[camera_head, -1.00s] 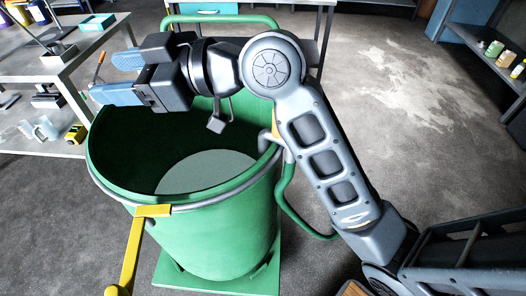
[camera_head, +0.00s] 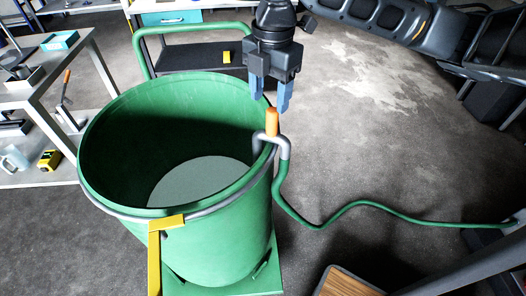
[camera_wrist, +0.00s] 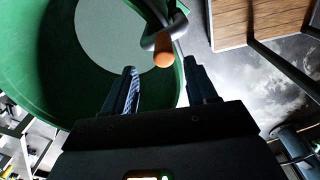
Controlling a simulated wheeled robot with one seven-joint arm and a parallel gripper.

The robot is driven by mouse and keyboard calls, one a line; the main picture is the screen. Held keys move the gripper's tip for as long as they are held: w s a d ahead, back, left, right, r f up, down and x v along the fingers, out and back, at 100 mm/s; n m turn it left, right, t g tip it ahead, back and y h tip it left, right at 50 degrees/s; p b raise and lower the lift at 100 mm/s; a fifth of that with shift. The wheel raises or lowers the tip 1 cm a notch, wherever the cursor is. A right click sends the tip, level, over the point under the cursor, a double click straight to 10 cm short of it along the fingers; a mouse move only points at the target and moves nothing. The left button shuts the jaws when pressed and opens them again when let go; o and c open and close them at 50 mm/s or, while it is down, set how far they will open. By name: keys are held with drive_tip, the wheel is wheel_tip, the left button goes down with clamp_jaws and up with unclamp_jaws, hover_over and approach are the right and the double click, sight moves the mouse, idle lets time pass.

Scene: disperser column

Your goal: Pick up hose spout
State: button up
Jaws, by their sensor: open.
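The hose spout (camera_head: 272,138) is a bent grey pipe hooked over the right rim of the green barrel, with an upright orange handle (camera_head: 272,121) on top. A green hose (camera_head: 345,206) runs from it down to the floor and off to the right. My gripper (camera_head: 270,104) points down just above the orange handle, open and empty, with its blue fingers apart. In the wrist view the orange handle end (camera_wrist: 163,60) lies ahead of and between the fingertips (camera_wrist: 162,70), with the grey bend behind it. No contact shows.
The large green barrel (camera_head: 215,235) stands on a green wheeled base, with a yellow lever (camera_head: 155,262) at its front. A metal table (camera_head: 62,75) is at the left. A wooden-topped surface (camera_head: 345,283) is at the lower right. Floor right of the barrel is mostly clear.

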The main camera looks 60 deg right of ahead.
sight(272, 122)
drive_tip(key=shift+s+d+f, duration=0.15)
drive_tip(key=shift+s+d, duration=0.1)
drive_tip(key=shift+f, duration=0.35)
drive_tip(key=shift+a+f+p, duration=0.1)
drive_tip(key=shift+f+p, duration=0.2)
drive_tip(key=shift+f, duration=3.1)
clamp_jaws()
